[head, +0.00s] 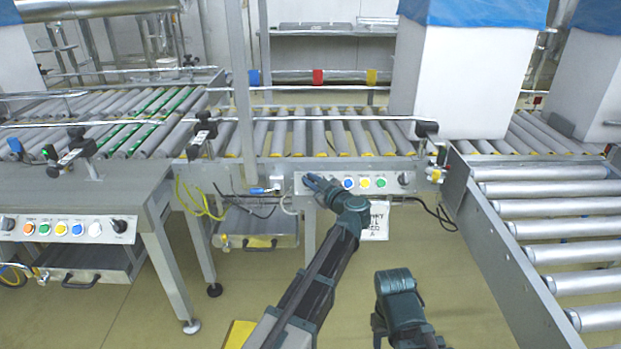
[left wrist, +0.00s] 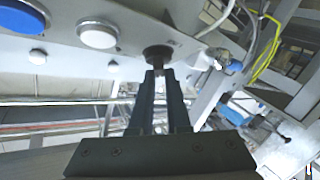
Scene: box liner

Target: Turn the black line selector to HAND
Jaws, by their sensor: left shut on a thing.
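The black selector (left wrist: 158,54) is a round dark knob on a light control panel, seen in the left wrist view. My left gripper (left wrist: 160,72) is shut on it, one finger on each side. In the head view my left gripper (head: 314,183) is at the left end of the middle control panel (head: 325,192) and hides the selector there. The knob's pointer and label are too small or hidden to read. A dark part of my right arm shows low in the head view; its fingertips cannot be made out.
Blue (head: 348,183), yellow (head: 365,183) and green (head: 382,183) buttons sit right of my left gripper, with another black knob (head: 405,178) at the panel's right end. A second panel (head: 70,228) is at left. Cables (head: 200,203) hang nearby. Roller conveyors stand behind and right.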

